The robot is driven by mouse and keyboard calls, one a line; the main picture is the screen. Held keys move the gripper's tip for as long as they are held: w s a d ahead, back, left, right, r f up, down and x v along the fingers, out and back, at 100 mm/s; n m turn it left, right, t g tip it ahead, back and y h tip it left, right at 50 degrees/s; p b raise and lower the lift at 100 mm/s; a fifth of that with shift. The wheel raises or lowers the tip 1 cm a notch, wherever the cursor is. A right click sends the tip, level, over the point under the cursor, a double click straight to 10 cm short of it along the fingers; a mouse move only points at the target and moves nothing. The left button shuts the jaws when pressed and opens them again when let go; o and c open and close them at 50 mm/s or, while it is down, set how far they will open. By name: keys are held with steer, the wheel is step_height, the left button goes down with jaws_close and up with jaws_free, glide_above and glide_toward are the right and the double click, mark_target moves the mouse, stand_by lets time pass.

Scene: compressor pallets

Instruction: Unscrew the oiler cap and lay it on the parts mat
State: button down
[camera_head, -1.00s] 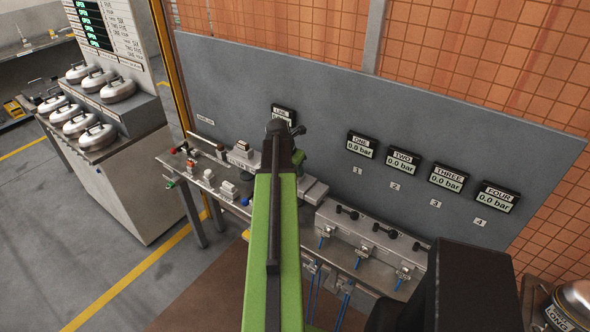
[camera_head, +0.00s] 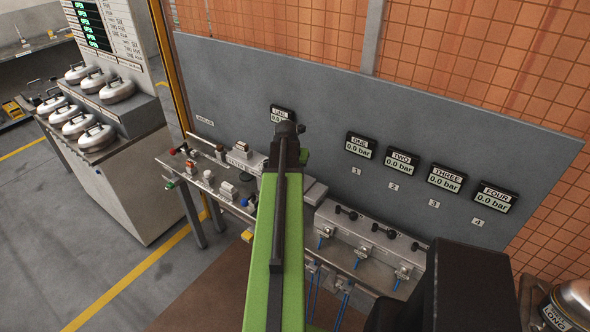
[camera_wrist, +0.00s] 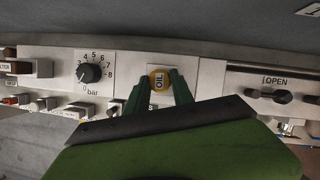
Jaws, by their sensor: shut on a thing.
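The oiler cap (camera_wrist: 159,79) is a round yellow cap marked OIL, on the pale front panel in the wrist view. My gripper (camera_wrist: 161,84) has its two green fingers on either side of the cap and is shut on it. The cap's lettering runs sideways. I cannot tell whether the cap is still threaded in. In the head view my arm hides the gripper and the cap. I cannot make out the parts mat in either view.
A black pressure knob (camera_wrist: 89,73) is left of the cap and a black OPEN handle (camera_wrist: 268,95) is to its right. In the head view, small fittings (camera_head: 207,174) crowd the bench's left part. A grey gauge board (camera_head: 330,85) stands behind the bench.

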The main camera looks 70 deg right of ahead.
steer(key=shift+r+p, duration=1.1)
steer(key=shift+r, duration=0.15)
steer(key=shift+r+p, duration=0.7)
